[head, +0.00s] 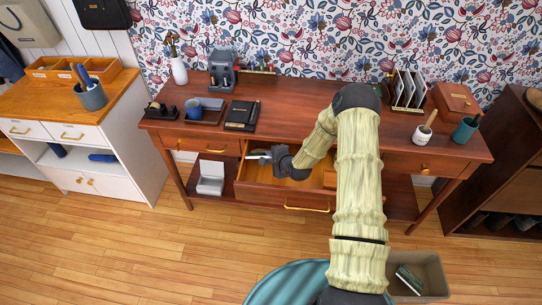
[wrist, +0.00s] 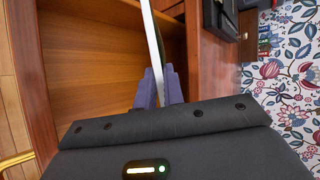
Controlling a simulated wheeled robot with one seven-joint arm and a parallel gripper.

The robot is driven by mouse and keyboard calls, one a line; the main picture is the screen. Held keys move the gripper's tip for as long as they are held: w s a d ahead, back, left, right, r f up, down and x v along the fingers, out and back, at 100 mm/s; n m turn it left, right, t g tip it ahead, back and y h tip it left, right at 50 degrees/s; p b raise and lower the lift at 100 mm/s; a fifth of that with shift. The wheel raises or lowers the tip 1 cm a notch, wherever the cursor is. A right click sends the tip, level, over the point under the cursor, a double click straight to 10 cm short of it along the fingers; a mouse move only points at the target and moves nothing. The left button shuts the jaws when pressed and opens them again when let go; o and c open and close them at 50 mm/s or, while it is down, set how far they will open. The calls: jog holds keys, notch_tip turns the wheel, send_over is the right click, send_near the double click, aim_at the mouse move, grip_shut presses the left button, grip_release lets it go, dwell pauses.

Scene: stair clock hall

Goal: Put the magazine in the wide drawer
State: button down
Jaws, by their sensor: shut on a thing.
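The magazine is a thin, pale sheet, seen nearly edge-on in the wrist view (wrist: 152,35) and as a small light strip in the head view (head: 257,155). My gripper (head: 272,157) is shut on it; the two purple fingers (wrist: 158,88) pinch it from both sides. The wide drawer (head: 265,193) is pulled out of the middle of the wooden desk. In the wrist view its bare wooden inside (wrist: 85,75) lies below and to the left of the magazine. My gripper and the magazine are above the drawer's back left part. My arm hides part of its right side.
The desk (head: 290,110) bears a black tray (head: 242,115), a blue mug (head: 194,105), a tape dispenser (head: 155,111) and a letter rack (head: 409,90). A grey bin (head: 430,270) stands on the floor at the right. A teal round seat (head: 285,284) stands in front.

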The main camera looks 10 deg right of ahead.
jog(key=shift+f, duration=0.1)
jog(key=c, duration=1.5)
grip_release()
jog(key=b+v, duration=0.1)
jog(key=v, duration=1.1)
